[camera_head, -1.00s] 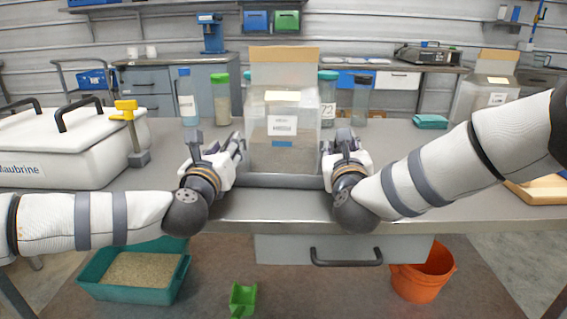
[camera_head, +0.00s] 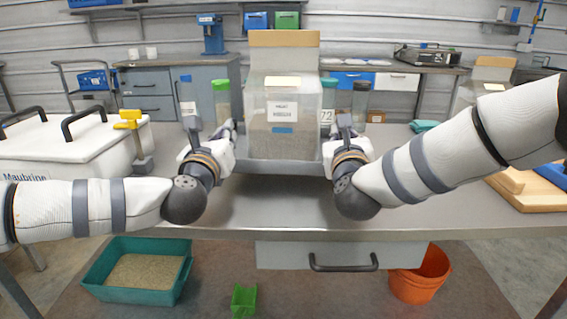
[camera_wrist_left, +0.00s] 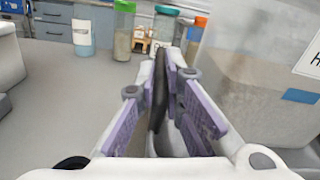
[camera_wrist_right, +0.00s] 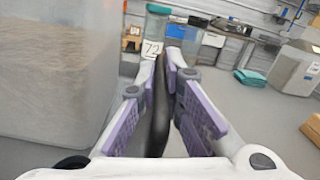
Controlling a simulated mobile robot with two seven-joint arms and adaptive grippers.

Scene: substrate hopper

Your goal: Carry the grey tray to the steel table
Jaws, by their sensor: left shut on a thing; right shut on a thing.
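The grey tray (camera_head: 278,167) shows as a low front wall between my two grippers in the head view. A clear bin (camera_head: 285,145) of brownish substrate, with a white label, stands upright in it and hides most of its floor. My left gripper (camera_head: 229,137) is shut on the tray's left side; a dark rim or handle (camera_wrist_left: 158,95) sits between its fingers in the left wrist view. My right gripper (camera_head: 345,132) is shut on the right side, with a similar dark bar (camera_wrist_right: 160,110) between its fingers. The tray appears held just above the grey table (camera_head: 270,210).
Bottles (camera_head: 222,100) stand behind the tray. A wooden board (camera_head: 530,190) lies at right. The table's front strip is clear.

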